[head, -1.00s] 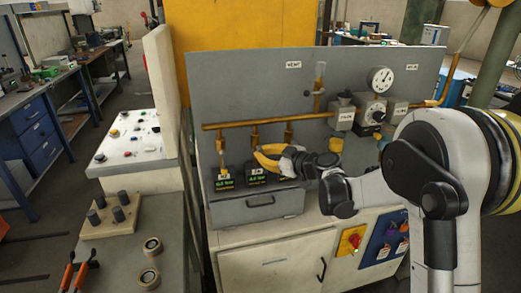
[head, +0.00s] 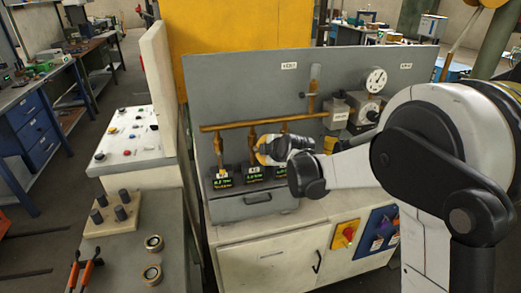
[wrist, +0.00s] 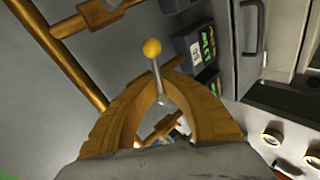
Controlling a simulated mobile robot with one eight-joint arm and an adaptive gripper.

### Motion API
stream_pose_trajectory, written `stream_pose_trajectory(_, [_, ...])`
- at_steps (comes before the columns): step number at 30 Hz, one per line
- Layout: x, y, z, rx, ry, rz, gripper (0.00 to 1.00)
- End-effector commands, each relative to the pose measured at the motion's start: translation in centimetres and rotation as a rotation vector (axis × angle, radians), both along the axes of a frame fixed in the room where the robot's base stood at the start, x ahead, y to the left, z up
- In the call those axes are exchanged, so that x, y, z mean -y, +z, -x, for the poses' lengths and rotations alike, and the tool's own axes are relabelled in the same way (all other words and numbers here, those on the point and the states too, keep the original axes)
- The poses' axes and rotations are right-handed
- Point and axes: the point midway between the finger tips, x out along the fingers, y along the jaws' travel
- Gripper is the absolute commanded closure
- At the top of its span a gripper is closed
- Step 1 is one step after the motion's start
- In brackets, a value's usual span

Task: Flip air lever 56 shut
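In the wrist view, a lever with a yellow ball knob (wrist: 152,48) and a thin silver stem stands at the fingertips of my gripper (wrist: 160,72). Its yellow fingers arch inward and their tips come together around or right behind the stem. I cannot tell whether they pinch it. In the head view my gripper (head: 262,151) points left at the front of the grey panel, by the second drop pipe (head: 253,136). Small dark displays with green digits (head: 222,179) sit below the drop pipes. The number 56 is not readable, and my gripper and arm hide the area by the third drop pipe.
A horizontal copper pipe (head: 225,127) runs along the grey panel (head: 230,80). A round gauge (head: 376,79) and grey boxes are at its right. A white cabinet (head: 265,262) with a red-knobbed yellow switch (head: 346,235) is below. A control desk (head: 135,138) stands left.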

Motion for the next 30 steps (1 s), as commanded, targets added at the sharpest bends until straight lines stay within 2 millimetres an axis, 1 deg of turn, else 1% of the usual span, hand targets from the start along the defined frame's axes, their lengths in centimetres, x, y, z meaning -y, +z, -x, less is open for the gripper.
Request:
stream_pose_trajectory(6, [-0.01,0.26,0.02,0.037,0.001,0.128,1.00])
stream_pose_trajectory(12, [0.01,0.35,0.02,0.057,0.001,0.197,1.00])
stream_pose_trajectory(18, [0.06,0.37,0.01,0.065,0.000,0.226,1.00])
stream_pose_trajectory(30, [0.08,0.38,0.00,0.066,0.000,0.229,1.00])
